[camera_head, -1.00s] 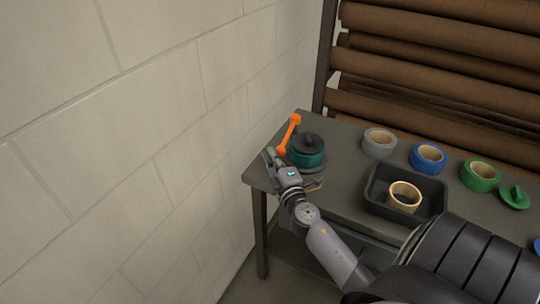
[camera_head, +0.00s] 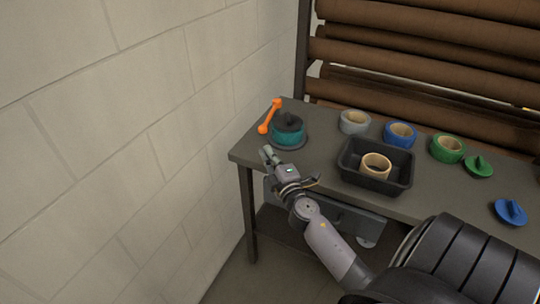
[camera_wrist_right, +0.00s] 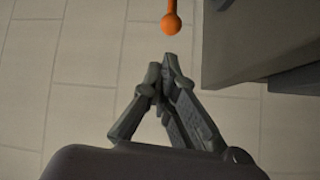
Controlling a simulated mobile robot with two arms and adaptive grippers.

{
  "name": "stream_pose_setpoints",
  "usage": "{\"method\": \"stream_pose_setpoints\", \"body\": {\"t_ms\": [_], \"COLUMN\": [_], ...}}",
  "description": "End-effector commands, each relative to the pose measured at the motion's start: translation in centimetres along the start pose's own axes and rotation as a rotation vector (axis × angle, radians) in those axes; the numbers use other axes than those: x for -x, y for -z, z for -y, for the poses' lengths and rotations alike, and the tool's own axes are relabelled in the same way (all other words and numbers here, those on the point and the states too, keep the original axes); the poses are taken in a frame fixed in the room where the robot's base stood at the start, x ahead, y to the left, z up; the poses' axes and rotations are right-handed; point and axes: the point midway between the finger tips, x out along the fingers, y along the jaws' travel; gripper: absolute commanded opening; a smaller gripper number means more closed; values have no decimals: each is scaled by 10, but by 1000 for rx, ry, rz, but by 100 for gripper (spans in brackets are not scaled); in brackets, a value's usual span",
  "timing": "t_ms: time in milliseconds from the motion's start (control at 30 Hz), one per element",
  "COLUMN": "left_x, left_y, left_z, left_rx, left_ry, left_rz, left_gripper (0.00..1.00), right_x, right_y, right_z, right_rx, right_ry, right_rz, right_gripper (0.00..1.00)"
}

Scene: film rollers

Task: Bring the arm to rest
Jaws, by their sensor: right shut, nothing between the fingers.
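My right gripper (camera_head: 268,155) is in front of the table's front left corner in the head view, shut and empty. In the right wrist view its fingertips (camera_wrist_right: 163,72) meet with nothing between them. My right arm reaches in from the lower right of the head view. My left gripper is not in view.
A black tray (camera_head: 350,170) holds a beige roll (camera_head: 375,164). A brick wall (camera_head: 120,150) stands left.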

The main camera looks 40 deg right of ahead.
Motion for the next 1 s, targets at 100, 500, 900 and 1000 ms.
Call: {"method": "stream_pose_setpoints", "body": {"t_ms": [100, 500, 900, 1000], "left_x": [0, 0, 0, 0], "left_y": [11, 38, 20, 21], "left_z": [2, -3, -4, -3], "left_rx": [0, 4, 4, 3], "left_ry": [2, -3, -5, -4], "left_rz": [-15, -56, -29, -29], "left_gripper": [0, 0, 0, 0], "right_x": [0, 0, 73, 127], "right_y": [0, 0, -7, 4], "right_z": [0, 0, 30, 64], "right_rx": [0, 0, -413, -598], "right_ry": [-1, -1, 165, 356], "right_rz": [-1, -1, 307, 462], "right_gripper": [0, 0, 0, 0]}}
